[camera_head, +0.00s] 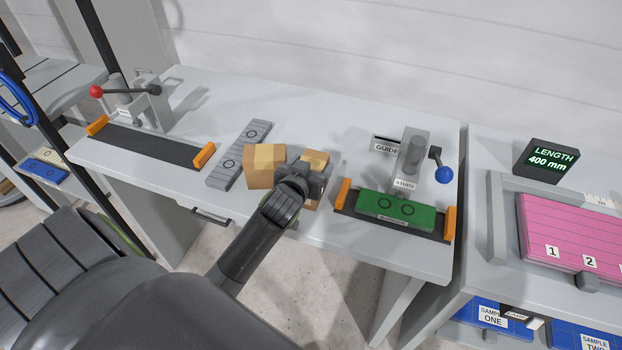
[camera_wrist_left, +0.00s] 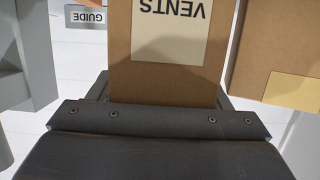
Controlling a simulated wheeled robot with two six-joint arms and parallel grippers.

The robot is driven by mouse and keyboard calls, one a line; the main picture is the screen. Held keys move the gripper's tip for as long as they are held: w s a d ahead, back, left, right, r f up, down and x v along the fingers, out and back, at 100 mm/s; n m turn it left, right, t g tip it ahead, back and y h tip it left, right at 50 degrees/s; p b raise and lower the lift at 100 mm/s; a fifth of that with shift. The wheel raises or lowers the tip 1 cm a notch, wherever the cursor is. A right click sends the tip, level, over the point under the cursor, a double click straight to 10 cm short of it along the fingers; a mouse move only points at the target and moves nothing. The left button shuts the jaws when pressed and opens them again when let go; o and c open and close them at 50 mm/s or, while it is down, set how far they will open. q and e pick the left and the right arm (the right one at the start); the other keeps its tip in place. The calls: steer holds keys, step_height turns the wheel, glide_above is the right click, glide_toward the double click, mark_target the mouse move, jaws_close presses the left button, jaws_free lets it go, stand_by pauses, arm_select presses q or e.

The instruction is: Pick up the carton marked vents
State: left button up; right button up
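The carton marked vents (camera_wrist_left: 165,75) is a brown box with a pale label reading VENTS, upside down in the left wrist view. In the head view its top (camera_head: 316,157) shows behind my left gripper (camera_head: 312,178), which hides much of it. In the wrist view the dark finger parts lie close against both sides of the carton, with no clear gap; the gripper looks shut on it. I cannot tell whether the carton is off the table. My right gripper is not in view.
Another carton (camera_head: 264,160) stands close to the left. A grey ruled plate (camera_head: 238,155) lies beyond it. On the right are a stud press (camera_head: 412,160) with a blue knob and a green block (camera_head: 395,211) between orange stops. The table's front edge (camera_head: 320,240) is near.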

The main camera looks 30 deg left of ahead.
arm_select(q)
steer(key=c, duration=1.2)
steer(key=shift+r, duration=0.1)
